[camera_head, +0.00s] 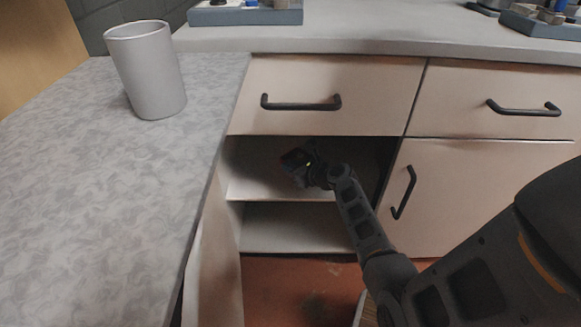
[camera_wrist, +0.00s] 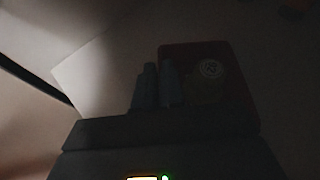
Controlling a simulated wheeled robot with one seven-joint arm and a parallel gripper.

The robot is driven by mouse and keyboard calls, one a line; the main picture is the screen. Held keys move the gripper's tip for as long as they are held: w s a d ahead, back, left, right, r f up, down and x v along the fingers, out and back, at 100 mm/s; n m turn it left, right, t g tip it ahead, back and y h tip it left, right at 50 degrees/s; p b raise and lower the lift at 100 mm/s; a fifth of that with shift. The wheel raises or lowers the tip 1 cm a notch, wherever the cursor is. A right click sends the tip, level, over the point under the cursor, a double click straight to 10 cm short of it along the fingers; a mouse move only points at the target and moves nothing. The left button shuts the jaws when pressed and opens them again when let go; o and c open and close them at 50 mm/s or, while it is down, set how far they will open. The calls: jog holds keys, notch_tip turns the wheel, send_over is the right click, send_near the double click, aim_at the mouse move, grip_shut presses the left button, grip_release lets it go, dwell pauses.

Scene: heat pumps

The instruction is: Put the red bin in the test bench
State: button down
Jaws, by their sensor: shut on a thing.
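The red bin (camera_wrist: 228,90) shows dark and dim in the wrist view, with a pale round mark inside it. My gripper (camera_wrist: 157,70) has its two fingers close together at the bin's left wall, shut on that wall. In the head view my gripper (camera_head: 297,160) is inside the open cabinet (camera_head: 270,190), at the upper shelf space below a drawer. The bin is mostly hidden by the gripper and the shadow there. I cannot tell whether it rests on the shelf or is lifted. I cannot tell which surface is the test bench.
A grey patterned worktop (camera_head: 80,200) at left carries a white cup (camera_head: 150,70). Blue-grey trays with parts stand on the back counter (camera_head: 350,38). The cabinet's open door (camera_head: 215,265) stands at its left, and a closed drawer (camera_head: 310,95) is above my gripper.

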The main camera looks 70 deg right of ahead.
jog(key=c, duration=1.2)
grip_release()
jog(key=shift+c, duration=0.2)
jog(key=shift+s+a+r, duration=0.1)
jog(key=shift+s+r, duration=0.1)
jog(key=shift+s, duration=0.05)
jog(key=p+v, duration=0.4)
jog(key=v, duration=0.7)
jog(key=shift+s+r, duration=0.1)
jog(key=shift+r, duration=0.05)
jog(key=shift+a, duration=0.15)
jog(key=s+a+n+g+y, duration=0.1)
jog(key=s+a+n, duration=0.2)
jog(key=a+n, duration=0.65)
jog(key=s+a+n+g, duration=0.1)
jog(key=s+a+n, duration=0.45)
jog(key=a, duration=0.75)
jog(key=s+a+r+n+t+y, duration=0.2)
jog(key=s+a+r+n, duration=0.2)
jog(key=a+r+n, duration=0.3)
jog(key=s+a+r+n+t+y, duration=0.2)
jog(key=s+a+r+n, duration=0.2)
jog(key=r+n, duration=0.9)
jog(key=a+n, duration=0.3)
jog(key=n, duration=0.1)
jog(key=shift+a+r, duration=0.2)
